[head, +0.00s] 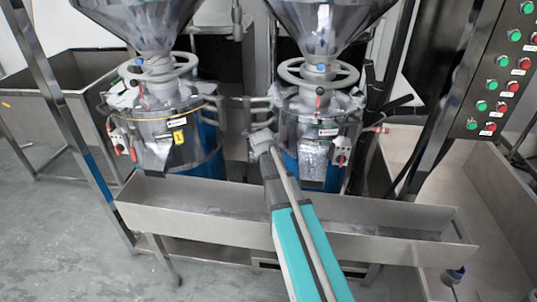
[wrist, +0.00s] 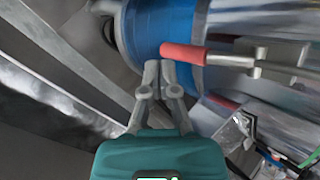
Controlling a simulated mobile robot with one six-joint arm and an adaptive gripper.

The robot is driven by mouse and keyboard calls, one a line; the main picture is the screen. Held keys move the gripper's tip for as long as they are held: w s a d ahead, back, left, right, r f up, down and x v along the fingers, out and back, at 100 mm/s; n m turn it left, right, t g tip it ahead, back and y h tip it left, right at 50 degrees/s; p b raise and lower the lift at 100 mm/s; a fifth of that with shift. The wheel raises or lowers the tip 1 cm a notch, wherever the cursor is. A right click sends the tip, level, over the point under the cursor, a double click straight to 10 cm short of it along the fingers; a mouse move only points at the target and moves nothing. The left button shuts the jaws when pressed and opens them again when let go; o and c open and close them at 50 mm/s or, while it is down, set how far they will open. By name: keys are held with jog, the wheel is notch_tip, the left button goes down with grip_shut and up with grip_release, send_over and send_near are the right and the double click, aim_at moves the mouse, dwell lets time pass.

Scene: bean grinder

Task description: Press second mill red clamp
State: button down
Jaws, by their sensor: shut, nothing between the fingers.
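Two mills with blue drums and steel hoppers stand side by side in the head view, a left mill (head: 180,130) and a right mill (head: 312,158). My arm reaches to the left side of the right mill. In the wrist view, a clamp with a red handle (wrist: 184,54) on a steel lever lies across the blue drum (wrist: 160,25). My gripper (wrist: 159,66) is shut and empty, with its fingertips just left of and slightly below the red handle's end. I cannot tell whether they touch it. In the head view my arm hides this clamp.
A long steel trough (head: 190,215) runs in front of both mills, under my arm. A control panel (head: 495,75) with green and red buttons stands at the right. A steel frame post (head: 65,110) rises at the left. Open grey floor (head: 60,240) lies at the lower left.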

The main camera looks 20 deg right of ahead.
jog(key=shift+w+d+f+b, duration=0.3)
jog(key=shift+d+f+b, duration=0.45)
jog(key=shift+f, duration=0.1)
jog(key=shift+w+d+f+b, duration=0.25)
jog(key=shift+d+f+b, duration=0.4)
jog(key=shift+f+b, duration=0.15)
jog(key=s+a+r+p, duration=0.1)
jog(key=s+a, duration=0.8)
jog(key=s, duration=0.1)
jog(key=shift+s+a, duration=0.2)
jog(key=shift+a, duration=0.05)
jog(key=shift+r, duration=0.1)
